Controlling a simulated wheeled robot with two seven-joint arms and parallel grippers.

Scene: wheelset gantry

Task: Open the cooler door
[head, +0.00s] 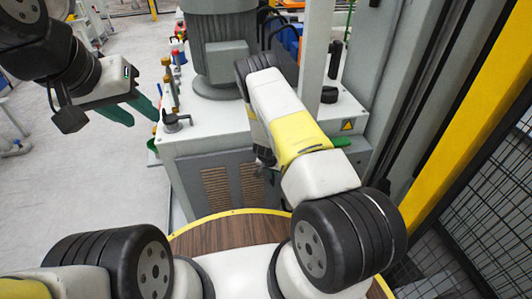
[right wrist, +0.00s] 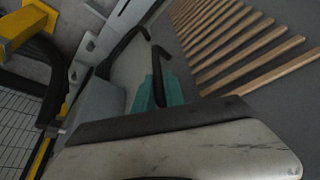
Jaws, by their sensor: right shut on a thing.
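The cooler (head: 195,150) is a pale cabinet with a grey motor-like unit on top. Its front has brown slatted vents (head: 216,187), which also show large in the right wrist view (right wrist: 240,42). The front looks flush in the head view; I cannot tell whether the door is ajar. In the right wrist view, the teal fingers of my right gripper (right wrist: 162,88) are shut on a dark bar handle (right wrist: 160,58) beside the slats. In the head view my arm hides this grip. My left gripper (head: 142,115) is open and empty, left of the cooler above the floor.
A round wooden-topped surface with a yellow rim (head: 225,232) lies in front of the cooler. A yellow post (head: 470,105) and black mesh fence (head: 500,190) stand at the right. The grey floor (head: 90,180) at left is clear.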

